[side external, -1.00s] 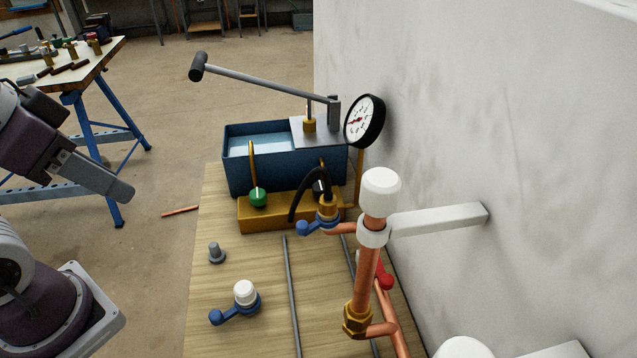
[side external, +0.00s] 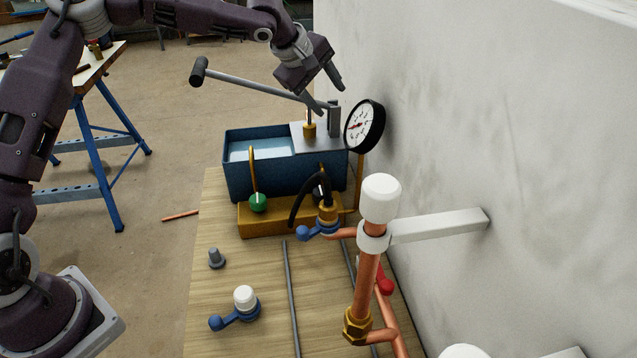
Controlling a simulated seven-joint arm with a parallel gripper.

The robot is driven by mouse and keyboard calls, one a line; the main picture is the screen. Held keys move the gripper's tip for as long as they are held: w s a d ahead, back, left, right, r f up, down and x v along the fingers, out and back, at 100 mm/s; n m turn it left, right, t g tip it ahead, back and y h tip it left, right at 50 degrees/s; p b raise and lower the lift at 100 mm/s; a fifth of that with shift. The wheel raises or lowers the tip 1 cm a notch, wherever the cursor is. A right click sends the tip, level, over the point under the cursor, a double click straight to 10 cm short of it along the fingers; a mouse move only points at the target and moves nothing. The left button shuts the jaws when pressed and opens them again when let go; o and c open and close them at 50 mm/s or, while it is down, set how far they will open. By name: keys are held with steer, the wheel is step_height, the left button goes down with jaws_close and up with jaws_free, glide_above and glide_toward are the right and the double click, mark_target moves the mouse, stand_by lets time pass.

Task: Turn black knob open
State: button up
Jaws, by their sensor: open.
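The black knob (side external: 317,193) is on the right part of the brass block at the front of the blue pump tank (side external: 240,173). It is mostly hidden behind the black hose and the brass fitting, so its turn position cannot be read. A green knob (side external: 257,203) sits on the same block to its left. My gripper (side external: 331,96) is open and empty, pointing down beside the pump lever's pivot post. It is well above the black knob and appears apart from it.
The pump lever (side external: 255,85) reaches left from its post beneath my gripper. A pressure gauge (side external: 365,127) stands close at right, before the white wall. A black hose (side external: 299,200) arches over the block. Copper pipe (side external: 366,285) rises in front. Left of the tank is clear.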

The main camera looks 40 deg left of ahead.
steer(key=s+f+n+g+h, duration=0.1)
steer(key=s+f+n+g, duration=0.2)
steer(key=f, duration=0.4)
steer(key=g+h, duration=0.2)
steer(key=g, duration=0.2)
glide_toward(320, 190)
steer(key=f, duration=0.2)
steer(key=x, duration=0.7)
steer(key=shift+d, duration=0.35)
jaws_close()
